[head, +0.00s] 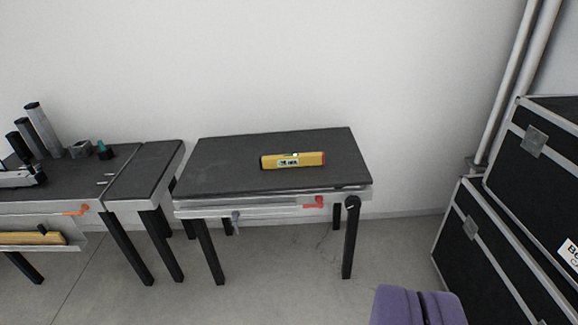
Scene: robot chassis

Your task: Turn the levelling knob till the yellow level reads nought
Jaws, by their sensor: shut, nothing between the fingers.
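The yellow level (292,161) lies on the dark top of the right-hand table (230,160). It has a small display on its front face, too small to read. A black knob (352,202) sits at the table's front right corner, at the top of the leg; I take it for the levelling knob. My gripper (420,306) shows as two purple fingers at the bottom edge, pressed together with nothing between them. In the picture it is below and right of the knob, apart from it and from the table.
A red lever (314,202) and a grey one (235,219) are on the table's front rail. Another table (70,178) stands left, holding dark and grey cylinders. Black cases (500,255) are stacked at the right. The floor (290,285) before the table is clear.

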